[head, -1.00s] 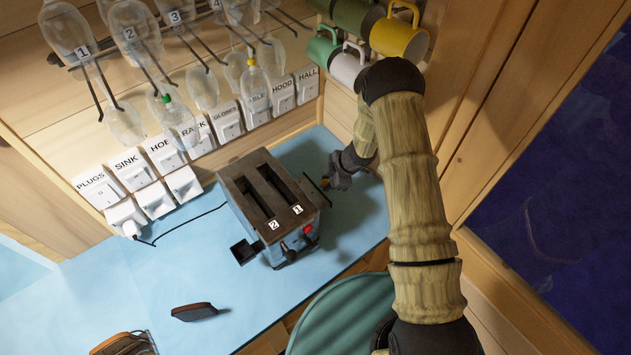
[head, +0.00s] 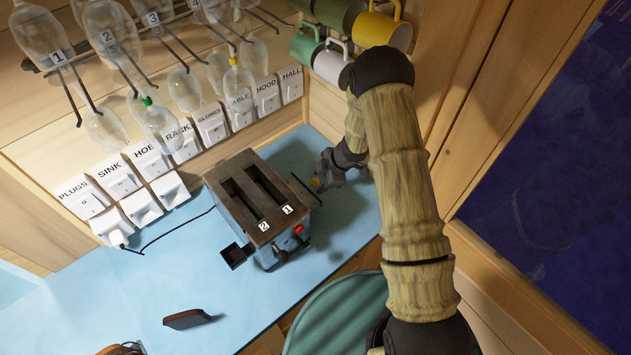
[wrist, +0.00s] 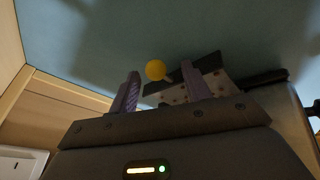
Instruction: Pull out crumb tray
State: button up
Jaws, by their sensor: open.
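The toaster (head: 240,205) stands on the blue counter, with two top slots labelled 1 and 2. A dark flat plate (head: 304,190) sticks out at its right side; I cannot tell if it is the crumb tray. A small yellow-orange knob shows between that plate and my gripper (head: 326,177). In the wrist view the yellow knob (wrist: 155,70) lies ahead, between and beyond the two purple fingers of my open gripper (wrist: 160,85). A perforated plate (wrist: 218,84) with dark edges shows behind the right finger. No contact with the knob is visible.
A small black box-like part (head: 235,256) juts from the toaster's front left. Labelled wall switches (head: 150,160) line the back. Hanging glasses (head: 110,50) and mugs (head: 345,30) are above. A dark brown object (head: 186,318) lies on the counter (head: 170,280) in front.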

jog(key=s+d+b, duration=0.1)
jog(key=d, duration=0.2)
jog(key=s+d+b, duration=0.1)
jog(key=d, duration=0.3)
jog(key=s+d+b, duration=0.1)
jog(key=d, duration=0.2)
jog(key=shift+s+d+f+b, duration=0.1)
jog(key=shift+s+d+b, duration=0.15)
jog(key=shift+d+b, duration=0.15)
jog(key=shift+w+r, duration=0.25)
jog(key=shift+r, duration=0.15)
jog(key=d+r+m+t+h, duration=0.45)
jog(key=r+m, duration=0.45)
jog(key=r, duration=0.4)
jog(key=s+r+m+g, duration=0.1)
jog(key=s+r+m, duration=0.1)
jog(key=s, duration=0.3)
jog(key=s+a+r+m+g, duration=0.1)
jog(key=s+r+m, duration=0.2)
jog(key=s+m, duration=0.2)
jog(key=s+r+m+g, duration=0.1)
jog(key=s+r+m, duration=0.2)
jog(key=s, duration=0.4)
jog(key=shift+a+r+m+b, duration=0.15)
jog(key=shift+m+b, duration=0.25)
